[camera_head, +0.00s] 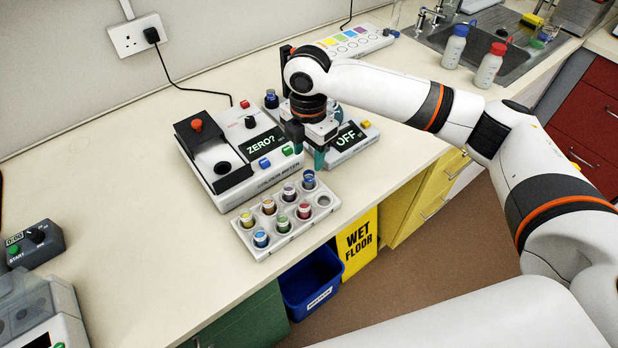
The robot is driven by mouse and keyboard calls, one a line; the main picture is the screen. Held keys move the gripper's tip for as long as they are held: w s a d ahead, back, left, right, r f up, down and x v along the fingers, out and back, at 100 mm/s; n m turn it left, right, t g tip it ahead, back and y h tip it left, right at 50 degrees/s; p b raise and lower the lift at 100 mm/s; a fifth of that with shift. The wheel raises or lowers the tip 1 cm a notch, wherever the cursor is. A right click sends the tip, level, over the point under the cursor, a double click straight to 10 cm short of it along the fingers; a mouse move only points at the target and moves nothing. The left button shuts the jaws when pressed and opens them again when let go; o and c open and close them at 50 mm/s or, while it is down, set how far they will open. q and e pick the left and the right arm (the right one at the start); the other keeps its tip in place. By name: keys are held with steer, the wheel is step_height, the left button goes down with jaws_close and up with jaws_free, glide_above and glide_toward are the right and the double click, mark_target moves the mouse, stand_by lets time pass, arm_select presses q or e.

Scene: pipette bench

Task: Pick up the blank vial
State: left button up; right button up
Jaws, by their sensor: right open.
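A light grey vial rack (250,246) stands near the bench's front edge with several capped vials in two rows. One vial with a dark blue cap (309,179) is at the rack's far right corner; the slot nearest it in the front row is empty. The labels are too small to read, so I cannot tell which vial is the blank one. My right gripper (305,156) is open, with teal fingertips pointing down, just behind and above that dark blue capped vial. Nothing shows between its fingers. My left gripper is out of view.
The colour meter (231,172), showing "ZERO?", stands behind the rack. A second device (352,140), showing "OFF", is partly hidden by my right gripper. A dark blue capped item (271,99) stands behind.

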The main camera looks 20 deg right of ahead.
mark_target(309, 181)
step_height(309, 181, down, 4)
steer(key=shift+d+f+p, duration=0.1)
steer(key=shift+f+p, duration=0.05)
steer(key=shift+p, duration=0.65)
steer(key=shift+f, duration=0.55)
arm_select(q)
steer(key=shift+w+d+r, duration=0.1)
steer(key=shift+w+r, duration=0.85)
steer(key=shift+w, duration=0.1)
arm_select(e)
steer(key=shift+w, duration=0.1)
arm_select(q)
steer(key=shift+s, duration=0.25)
arm_select(e)
jaws_close()
